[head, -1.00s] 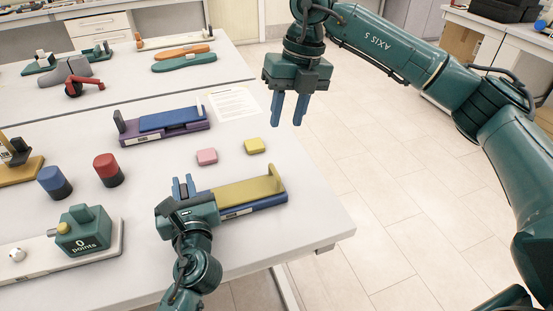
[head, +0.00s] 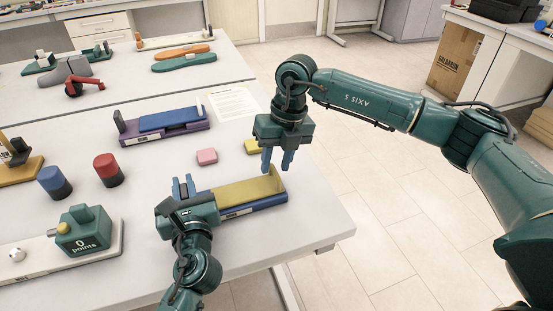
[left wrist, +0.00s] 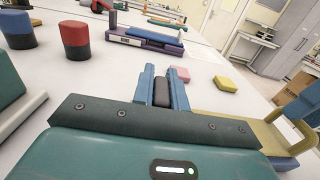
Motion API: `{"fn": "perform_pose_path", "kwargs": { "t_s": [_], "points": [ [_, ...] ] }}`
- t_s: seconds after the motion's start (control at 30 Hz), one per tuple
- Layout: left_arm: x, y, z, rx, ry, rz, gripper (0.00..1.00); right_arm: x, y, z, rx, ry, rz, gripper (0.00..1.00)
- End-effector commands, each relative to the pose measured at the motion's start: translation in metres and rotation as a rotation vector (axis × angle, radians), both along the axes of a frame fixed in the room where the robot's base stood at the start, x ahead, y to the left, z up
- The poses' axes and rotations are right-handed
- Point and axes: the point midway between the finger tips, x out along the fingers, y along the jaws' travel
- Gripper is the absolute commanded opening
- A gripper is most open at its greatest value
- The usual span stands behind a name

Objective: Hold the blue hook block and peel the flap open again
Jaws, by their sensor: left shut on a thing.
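The blue hook block (head: 262,205) lies near the front edge of the table, with a white label on its side. The olive-yellow flap (head: 240,192) lies along its top and has an upturned tab at the right end. My left gripper (head: 184,188) is at the block's left end. In the left wrist view its blue fingers are shut on the block's dark end post (left wrist: 161,92). My right gripper (head: 277,167) points down by the flap's tab, fingers apart with nothing seen between them. I cannot tell whether it touches the tab.
A pink block (head: 207,156) and a yellow block (head: 251,147) lie behind the hook block. A purple-and-blue block (head: 165,125) stands further back. Blue (head: 54,181) and red (head: 109,170) cylinders and a points counter (head: 84,232) are on the left. The right table edge is close.

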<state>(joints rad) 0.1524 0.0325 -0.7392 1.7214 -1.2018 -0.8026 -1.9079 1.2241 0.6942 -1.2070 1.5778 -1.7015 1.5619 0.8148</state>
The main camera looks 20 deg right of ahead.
Motion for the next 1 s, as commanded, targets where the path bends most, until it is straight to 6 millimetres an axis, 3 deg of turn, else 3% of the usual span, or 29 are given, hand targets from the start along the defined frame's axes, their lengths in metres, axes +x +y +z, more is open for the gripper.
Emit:
{"fn": "perform_pose_path", "kwargs": {
  "t_s": [0.07,0.47,1.0],
  "points": [
    [0.0001,0.0,0.0002,0.0,0.0,0.0,0.0,-0.0001,0.0002,0.0001,0.0,0.0,0.0,0.32],
    [0.0001,0.0001,0.0002,0.0,0.0,0.0,0.0,-0.0001,0.0002,0.0005,0.0,0.0,0.0,0.0],
    [0.0001,0.0002,0.0002,0.0,0.0,0.001,0.0,0.0001,0.0008,0.0021,0.0,0.0,0.0,0.0]
  ]
}}
